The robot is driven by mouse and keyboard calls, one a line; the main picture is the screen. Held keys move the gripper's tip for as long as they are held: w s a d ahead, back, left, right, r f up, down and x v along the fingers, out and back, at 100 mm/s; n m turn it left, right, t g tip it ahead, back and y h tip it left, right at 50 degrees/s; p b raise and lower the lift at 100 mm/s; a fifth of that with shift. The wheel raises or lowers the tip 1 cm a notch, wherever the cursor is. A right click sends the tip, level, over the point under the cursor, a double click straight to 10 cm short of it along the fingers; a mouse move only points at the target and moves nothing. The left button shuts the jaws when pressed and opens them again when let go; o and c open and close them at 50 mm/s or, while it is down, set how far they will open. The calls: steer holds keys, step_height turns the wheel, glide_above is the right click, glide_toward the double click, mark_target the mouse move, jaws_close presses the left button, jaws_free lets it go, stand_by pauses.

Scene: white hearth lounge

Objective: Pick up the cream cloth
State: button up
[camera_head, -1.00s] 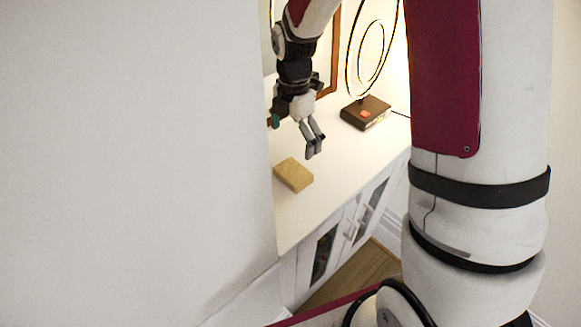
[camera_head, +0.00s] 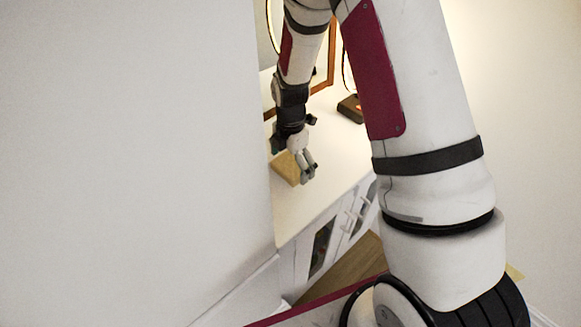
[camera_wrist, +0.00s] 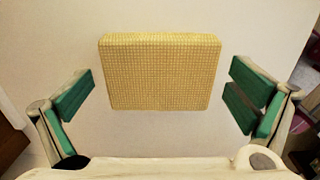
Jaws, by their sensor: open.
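The cream cloth (camera_wrist: 160,75) is a folded, block-shaped piece with a waffle weave, yellowish in this light. It lies flat on the white cabinet top (camera_head: 315,205). In the wrist view it sits between the two green-padded fingers of my gripper (camera_wrist: 160,98), with a gap on each side. My gripper is open and holds nothing. In the head view my gripper (camera_head: 305,172) is over the cloth (camera_head: 285,168) and hides part of it.
A dark brown lamp base (camera_head: 351,107) stands further back on the cabinet top. A wooden frame (camera_head: 325,70) is behind my arm. A white wall (camera_head: 130,160) fills the left and hides part of the cabinet. The cabinet top in front of the cloth is clear.

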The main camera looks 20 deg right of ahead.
mark_target(290, 164)
steer(key=shift+c, duration=0.2)
steer(key=c, duration=1.1)
steer(key=shift+o, duration=0.2)
steer(key=shift+r, duration=0.15)
steer(key=shift+r, duration=0.5)
step_height(290, 164, up, 2)
steer(key=shift+w+r, duration=0.1)
steer(key=shift+r, duration=0.1)
steer(key=s, duration=0.5)
steer(key=s+a+r, duration=0.1)
steer(key=s, duration=0.4)
steer(key=s+a, duration=0.1)
steer(key=s, duration=0.5)
steer(key=shift+r, duration=0.15)
